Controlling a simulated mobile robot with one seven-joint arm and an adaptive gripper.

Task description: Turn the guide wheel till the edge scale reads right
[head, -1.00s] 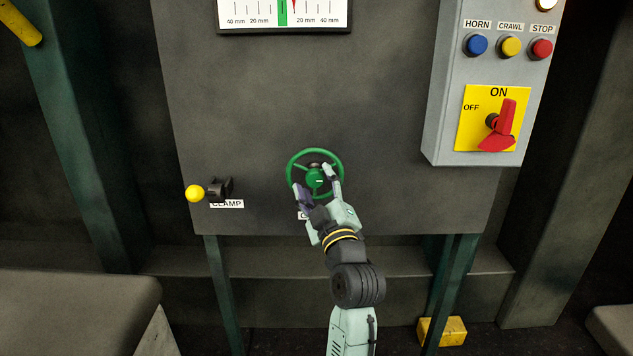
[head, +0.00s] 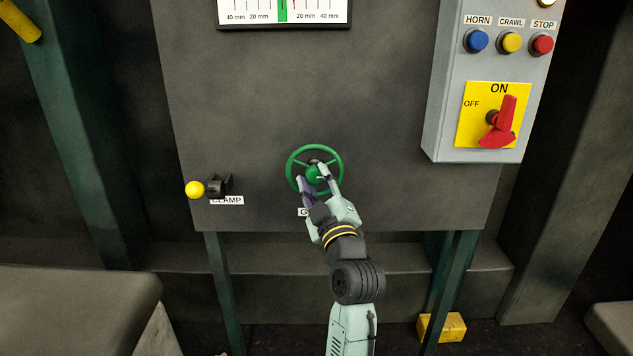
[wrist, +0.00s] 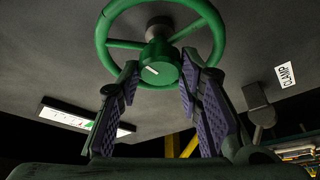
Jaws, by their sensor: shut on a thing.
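The green guide wheel (head: 291,160) is on the front of the grey panel, and it also shows in the wrist view (wrist: 103,35). My gripper (head: 312,174) is shut on the wheel's hub (wrist: 160,70), with one finger on each side of it inside the rim. The edge scale (head: 260,16) is above the wheel, its top cut off by the picture edge. A green band marks its middle. The red pointer's tip, barely in view, is a little right of that band. The label under the wheel is mostly hidden by my gripper.
A clamp lever with a yellow knob (head: 195,189) is left of the wheel. A grey control box (head: 447,120) at the right carries horn, crawl and stop buttons and a red switch (head: 503,120) at ON. The panel between is bare.

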